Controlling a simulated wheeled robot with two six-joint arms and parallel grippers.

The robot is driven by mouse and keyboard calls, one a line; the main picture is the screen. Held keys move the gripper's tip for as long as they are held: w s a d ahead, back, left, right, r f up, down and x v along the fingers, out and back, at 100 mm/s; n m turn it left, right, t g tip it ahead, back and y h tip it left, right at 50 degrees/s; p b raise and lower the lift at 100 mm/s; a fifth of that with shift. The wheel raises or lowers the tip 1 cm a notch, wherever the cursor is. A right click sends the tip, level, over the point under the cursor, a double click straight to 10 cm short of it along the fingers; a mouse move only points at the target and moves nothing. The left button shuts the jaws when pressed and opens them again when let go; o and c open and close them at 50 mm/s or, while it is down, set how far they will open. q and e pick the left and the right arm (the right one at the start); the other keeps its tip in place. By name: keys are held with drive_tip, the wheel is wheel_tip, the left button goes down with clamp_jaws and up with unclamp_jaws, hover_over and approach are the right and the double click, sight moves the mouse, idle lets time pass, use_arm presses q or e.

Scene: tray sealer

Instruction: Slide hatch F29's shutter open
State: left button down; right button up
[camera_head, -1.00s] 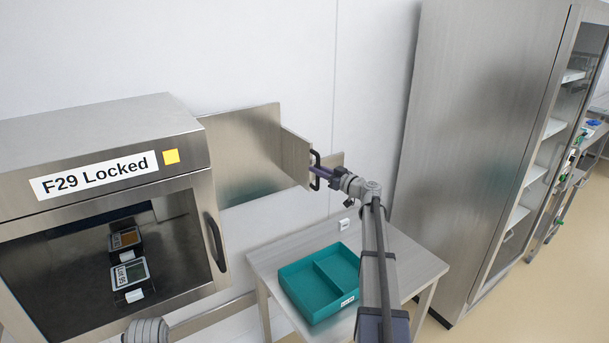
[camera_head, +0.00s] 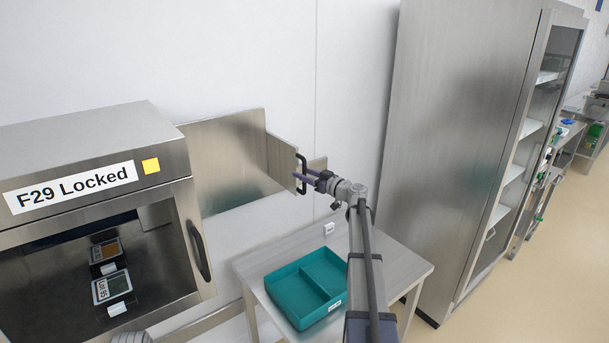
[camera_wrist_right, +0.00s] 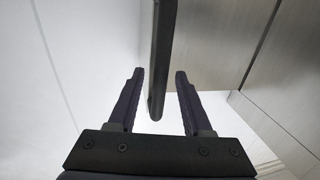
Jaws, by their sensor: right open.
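Hatch F29 (camera_head: 90,190) is a steel cabinet at the left with a label reading "F29 Locked" and a yellow square. A flat steel panel (camera_head: 228,160) extends from its right side along the wall. A steel plate (camera_head: 280,160), which looks like the shutter, stands out from it and carries a dark bar handle (camera_head: 302,175). My right gripper (camera_head: 305,177) is at that handle. In the right wrist view the handle (camera_wrist_right: 159,60) lies between the two fingers of the gripper (camera_wrist_right: 159,88), with gaps on both sides. A grey rounded part of my left arm shows at the bottom edge; its gripper is not visible.
A steel table (camera_head: 390,262) below holds a teal divided tray (camera_head: 283,277). A small white item (camera_head: 329,228) sits by the wall. A tall steel cabinet (camera_head: 450,130) stands at the right. Two display devices (camera_head: 112,287) are behind the hatch's dark window. Floor is clear at far right.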

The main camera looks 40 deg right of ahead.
drive_tip(key=shift+s, duration=0.1)
drive_tip(key=v, duration=0.7)
drive_tip(key=shift+s, duration=0.3)
drive_tip(key=s+a+f+g+y, duration=0.1)
drive_tip(key=s+a+f+g, duration=0.2)
drive_tip(key=a, duration=0.7)
drive_tip(key=a+f+g+y, duration=0.1)
drive_tip(key=a+f+g, duration=0.2)
drive_tip(key=a+f, duration=0.55)
drive_tip(key=s+a+f+g+y, duration=0.15)
drive_tip(key=a+g, duration=0.25)
drive_tip(key=a, duration=0.8)
drive_tip(key=s+a+f+m+g+h, duration=0.1)
drive_tip(key=s+a+f+g+h, duration=0.25)
drive_tip(key=s+a, duration=0.45)
drive_tip(key=s+a+f+m+g+h, duration=0.1)
drive_tip(key=s+a+f+g+h, duration=0.3)
drive_tip(key=s, duration=0.7)
drive_tip(key=s+a+n, duration=0.1)
drive_tip(key=s+a, duration=0.2)
drive_tip(key=a, duration=0.2)
drive_tip(key=s+a+f+n+h, duration=0.1)
drive_tip(key=s+a+n, duration=0.1)
drive_tip(key=a, duration=0.4)
drive_tip(key=shift+s+f, duration=0.2)
drive_tip(key=shift+s, duration=0.5)
